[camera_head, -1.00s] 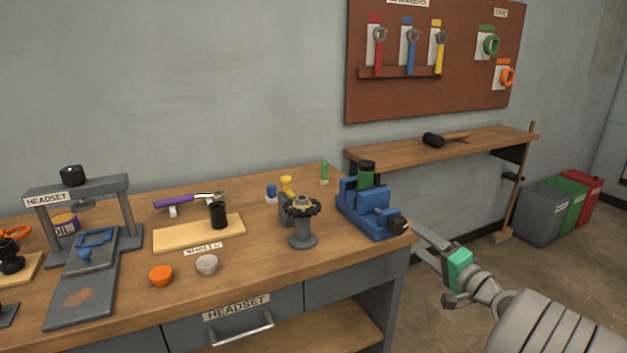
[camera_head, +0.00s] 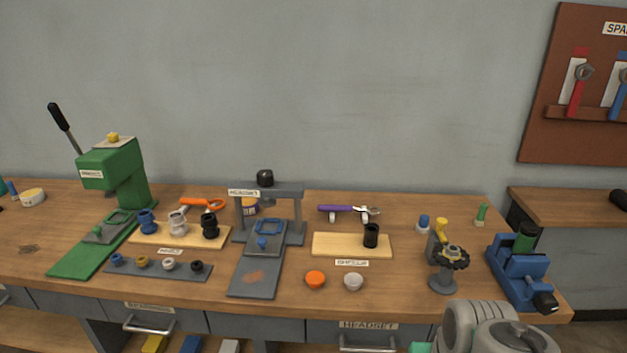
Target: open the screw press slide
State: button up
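The grey screw press (camera_head: 297,213) stands on the workbench, a HEADSET label on its crossbar and a black knob (camera_head: 265,178) on top. Its grey slide plate (camera_head: 258,281) runs from beneath the arch toward the bench's front edge. The plate carries a blue frame (camera_head: 268,227) and a small blue knob (camera_head: 262,243), and has a brownish patch near its front end. My arm shows at the bottom right, below and right of the press. My gripper's fingers are outside the picture; only a bit of green near the arm shows at the bottom edge.
A green lever press (camera_head: 111,170) stands left. Blue, white and black parts on a board are left of the screw press. A blue vise (camera_head: 518,270) is at the right end.

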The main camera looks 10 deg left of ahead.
aim_at(265, 239)
jog(key=z, duration=0.05)
jog(key=k, duration=0.6)
jog(key=u, duration=1.05)
jog(key=i, duration=1.25)
jog(key=z, duration=0.3)
